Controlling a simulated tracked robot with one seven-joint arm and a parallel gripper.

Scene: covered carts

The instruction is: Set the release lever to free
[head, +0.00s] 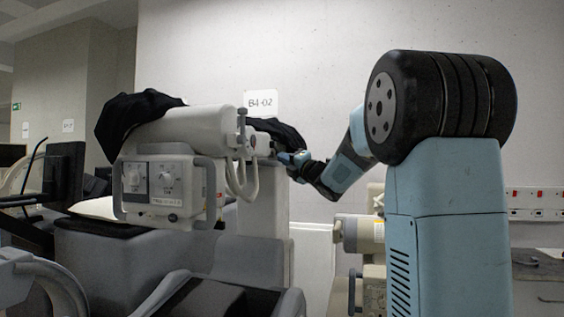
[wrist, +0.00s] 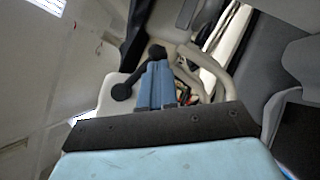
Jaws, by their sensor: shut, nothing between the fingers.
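A dark lever with a round knob (wrist: 122,92) shows in the wrist view, running up right to a round hub (wrist: 157,52); it looks like the release lever. My gripper (wrist: 157,66) is shut, its blue fingers together and empty, with the tips just below the hub and the knob to their left. I cannot tell whether they touch the lever. In the head view my gripper (head: 284,156) is beside the right end of the white cart head (head: 190,128). The lever is not clear there, and its setting cannot be read.
A control box with dials (head: 163,188) hangs on the cart, with pale looped cables (head: 243,185) beside it. Black cloth covers (head: 135,112) lie over the head. A grey column (head: 262,205) stands below. A beige unit (head: 360,234) stands at right, under my arm.

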